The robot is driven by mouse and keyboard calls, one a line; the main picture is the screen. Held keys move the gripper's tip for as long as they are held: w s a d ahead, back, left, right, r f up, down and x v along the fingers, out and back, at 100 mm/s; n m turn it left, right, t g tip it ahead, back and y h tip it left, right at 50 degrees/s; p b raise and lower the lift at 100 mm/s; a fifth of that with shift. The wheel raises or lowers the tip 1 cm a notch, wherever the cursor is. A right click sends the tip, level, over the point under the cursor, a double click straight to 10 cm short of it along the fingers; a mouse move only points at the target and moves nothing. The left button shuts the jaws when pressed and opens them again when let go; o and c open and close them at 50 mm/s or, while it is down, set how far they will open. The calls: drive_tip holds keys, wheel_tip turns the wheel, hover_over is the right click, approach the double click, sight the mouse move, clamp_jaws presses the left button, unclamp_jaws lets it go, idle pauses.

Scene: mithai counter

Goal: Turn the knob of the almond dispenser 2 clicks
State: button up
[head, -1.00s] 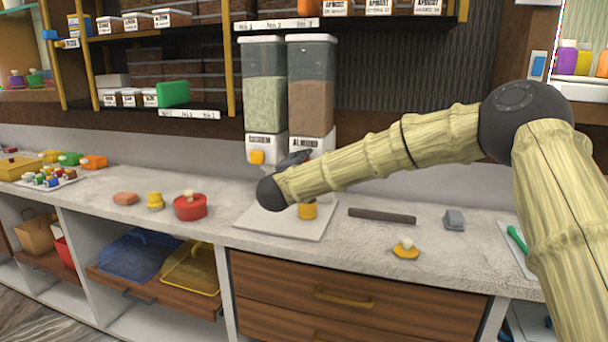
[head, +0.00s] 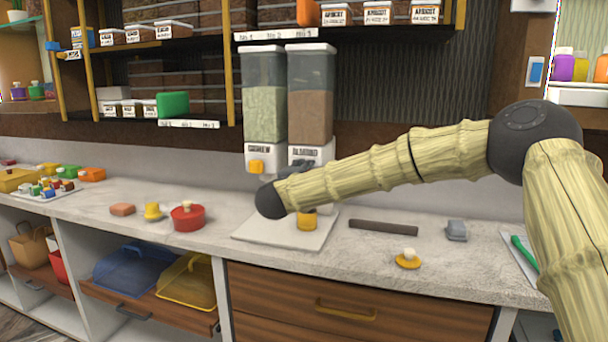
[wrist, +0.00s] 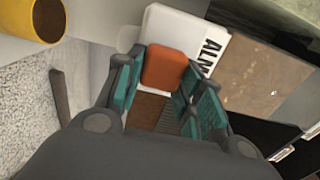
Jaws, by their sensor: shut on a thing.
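The almond dispenser (head: 311,95) stands at the back of the counter, a clear tower of brown contents on a white base labelled ALMOND. It also shows in the wrist view (wrist: 262,72), tilted by the camera angle. Its orange knob (wrist: 163,68) sits between the teal-padded fingers of my gripper (wrist: 160,77), which is shut on it. In the head view, my arm and gripper (head: 298,172) cover the knob. A yellow cup (head: 307,219) stands below the dispenser on a pale board; it also shows in the wrist view (wrist: 32,22).
The cashew dispenser (head: 264,100), with green contents and an orange knob, stands close on the left. A red pot (head: 188,216) is left of the pale board (head: 262,236). A dark bar (head: 383,227) and a yellow lid (head: 408,260) lie right. Shelves (head: 275,35) overhang above.

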drive_tip(key=o, duration=1)
drive_tip(key=v, duration=1.2)
drive_tip(key=shift+b+v, duration=0.7)
drive_tip(key=shift+v, duration=3.8)
